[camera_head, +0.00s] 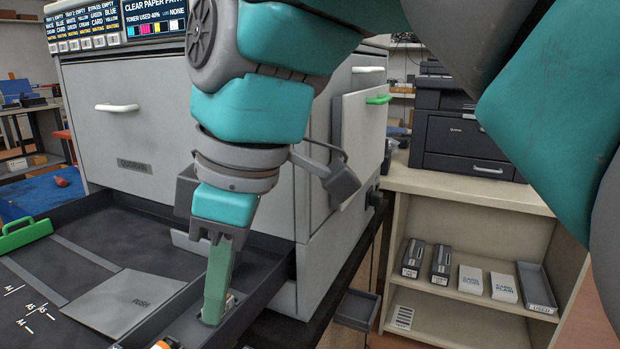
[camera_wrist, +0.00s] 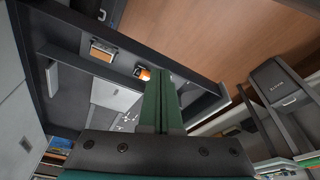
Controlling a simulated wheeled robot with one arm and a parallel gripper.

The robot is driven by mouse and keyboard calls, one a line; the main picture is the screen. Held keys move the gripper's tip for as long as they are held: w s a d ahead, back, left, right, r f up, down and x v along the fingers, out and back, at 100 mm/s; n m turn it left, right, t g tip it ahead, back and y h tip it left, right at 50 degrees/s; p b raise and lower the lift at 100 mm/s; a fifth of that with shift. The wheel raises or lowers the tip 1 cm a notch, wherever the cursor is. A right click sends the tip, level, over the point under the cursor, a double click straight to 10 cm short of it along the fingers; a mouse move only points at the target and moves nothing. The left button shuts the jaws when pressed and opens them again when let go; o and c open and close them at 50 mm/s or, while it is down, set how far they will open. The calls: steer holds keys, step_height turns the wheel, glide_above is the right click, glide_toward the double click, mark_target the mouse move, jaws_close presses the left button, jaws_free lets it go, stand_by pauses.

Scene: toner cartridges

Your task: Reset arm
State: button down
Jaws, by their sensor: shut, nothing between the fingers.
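My gripper (camera_head: 215,300) is shut and empty. It points down, its fingertips over or in the narrow side channel at the right of the open drawer (camera_head: 122,210); I cannot tell if they touch it. In the wrist view the green fingers (camera_wrist: 160,98) lie together in front of the dark drawer frame (camera_wrist: 130,45). An orange-ended object (camera_head: 165,343) sits near the fingertips at the bottom edge, and it also shows in the wrist view (camera_wrist: 143,74).
The large grey printer (camera_head: 140,130) stands right behind my arm, its side panel (camera_head: 358,135) with a green handle standing out. At right, a shelf (camera_head: 470,200) holds a black printer (camera_head: 465,140), boxes (camera_head: 471,280) and a grey tray (camera_head: 537,288).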

steer(key=w+d+f+m+h, duration=0.1)
steer(key=w+d+f+m, duration=0.1)
steer(key=d+f+m, duration=0.9)
steer(key=s+d+f+m+g+h, duration=0.1)
steer(key=s+d+f+m, duration=0.2)
steer(key=d+f, duration=0.3)
steer(key=s+d+f+m, duration=0.4)
steer(key=s+d+f, duration=0.2)
steer(key=f, duration=0.7)
steer(key=shift+s+d+g+h, duration=0.15)
steer(key=shift+d+g+h, duration=0.25)
steer(key=shift+d, duration=0.15)
